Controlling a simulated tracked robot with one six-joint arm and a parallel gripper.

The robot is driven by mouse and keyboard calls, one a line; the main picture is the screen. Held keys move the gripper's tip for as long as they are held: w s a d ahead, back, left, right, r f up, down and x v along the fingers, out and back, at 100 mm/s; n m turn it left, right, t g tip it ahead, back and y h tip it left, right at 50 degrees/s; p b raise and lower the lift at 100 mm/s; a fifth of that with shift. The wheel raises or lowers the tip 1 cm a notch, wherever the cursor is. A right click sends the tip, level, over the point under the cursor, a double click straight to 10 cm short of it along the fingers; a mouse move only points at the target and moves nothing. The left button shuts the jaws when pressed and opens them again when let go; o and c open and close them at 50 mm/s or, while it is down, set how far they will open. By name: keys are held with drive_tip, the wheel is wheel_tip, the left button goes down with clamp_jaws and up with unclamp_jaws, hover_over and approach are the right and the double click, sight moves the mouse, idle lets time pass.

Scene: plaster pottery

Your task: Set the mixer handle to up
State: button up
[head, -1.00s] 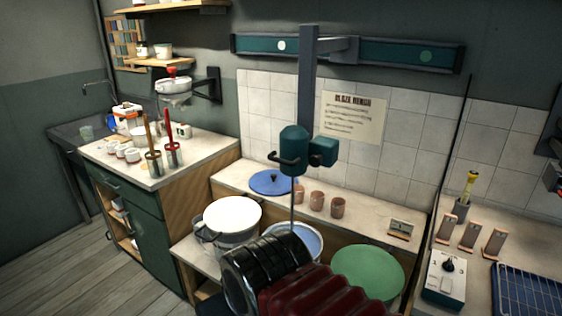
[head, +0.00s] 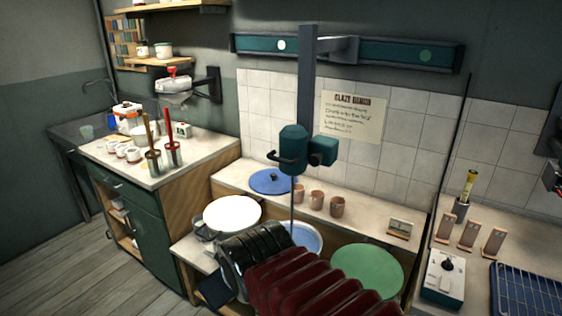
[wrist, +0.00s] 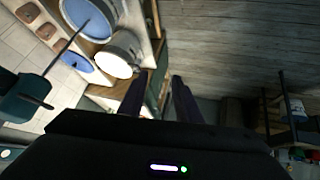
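The mixer (head: 294,146) is a teal motor head on a dark vertical post, with a thin rod reaching down into a blue-filled bucket (head: 308,238). Its dark handle (head: 283,160) sticks out to the left of the head, roughly level. In the wrist view the mixer head (wrist: 24,98) is at the left edge, with a dark bar, likely the handle (wrist: 38,103), beside it. My gripper (wrist: 158,93) has its two fingers apart with nothing between them. It is away from the handle. In the head view my arm largely hides the gripper.
A white-topped bucket (head: 232,213) stands left of the mixer rod and a green round lid (head: 367,270) right of it. Several clay cups (head: 317,199) and a blue lid (head: 270,181) sit on the shelf behind. A control box (head: 444,277) is at right. Floor at left is clear.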

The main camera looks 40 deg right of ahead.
drive_tip(key=w+d+r+n+t+h, duration=0.1)
drive_tip(key=w+d+n+t+h, duration=0.25)
drive_tip(key=w+d, duration=0.5)
drive_tip(key=w+d+r+n+t+h, duration=0.15)
drive_tip(key=w+d+n+t, duration=0.35)
drive_tip(key=d, duration=0.7)
drive_tip(key=d+r+n+t+h, duration=0.1)
drive_tip(key=d+n+t+h, duration=0.1)
drive_tip(key=d+n, duration=0.2)
drive_tip(key=shift+s+d, duration=0.15)
drive_tip(key=shift+d, duration=0.9)
